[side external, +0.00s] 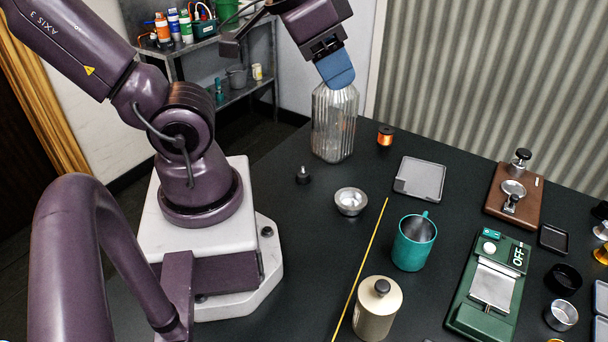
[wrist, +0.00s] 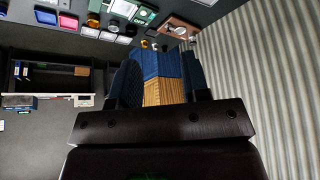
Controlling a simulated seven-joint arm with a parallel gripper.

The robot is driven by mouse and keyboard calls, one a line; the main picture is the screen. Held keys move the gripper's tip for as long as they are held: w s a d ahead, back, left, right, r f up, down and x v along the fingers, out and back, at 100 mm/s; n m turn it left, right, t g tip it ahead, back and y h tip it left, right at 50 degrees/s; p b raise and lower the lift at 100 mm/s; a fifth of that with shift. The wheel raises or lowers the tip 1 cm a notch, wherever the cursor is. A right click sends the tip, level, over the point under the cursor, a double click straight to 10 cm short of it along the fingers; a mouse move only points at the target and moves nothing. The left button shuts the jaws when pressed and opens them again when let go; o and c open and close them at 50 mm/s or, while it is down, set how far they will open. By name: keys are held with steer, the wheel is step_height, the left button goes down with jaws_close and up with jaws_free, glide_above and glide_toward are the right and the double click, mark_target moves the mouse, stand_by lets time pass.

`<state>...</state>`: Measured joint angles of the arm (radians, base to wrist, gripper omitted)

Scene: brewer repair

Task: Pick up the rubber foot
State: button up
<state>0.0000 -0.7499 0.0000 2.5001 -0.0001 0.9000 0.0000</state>
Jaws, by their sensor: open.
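A small black piece with a narrow top (side external: 303,176) stands on the dark table, left of the metal bowl; it may be the rubber foot, but I cannot tell for sure. My gripper (side external: 336,72) with blue fingers is high above the back of the table, in front of or over the ribbed glass jar's top, well away from the black piece. In the wrist view my gripper (wrist: 160,78) shows its dark blue fingers spread apart, with blue and wood-coloured surfaces visible between them. I cannot make out the black piece in the wrist view.
The ribbed glass jar (side external: 335,125) stands at the back edge. A metal bowl (side external: 351,201), orange spool (side external: 385,135), grey tray (side external: 420,179), teal mug (side external: 413,243), cream canister (side external: 376,310) and green scale (side external: 490,285) stand nearby.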

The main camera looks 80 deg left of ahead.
steer(key=shift+o, duration=0.4)
steer(key=shift+o, duration=1.3)
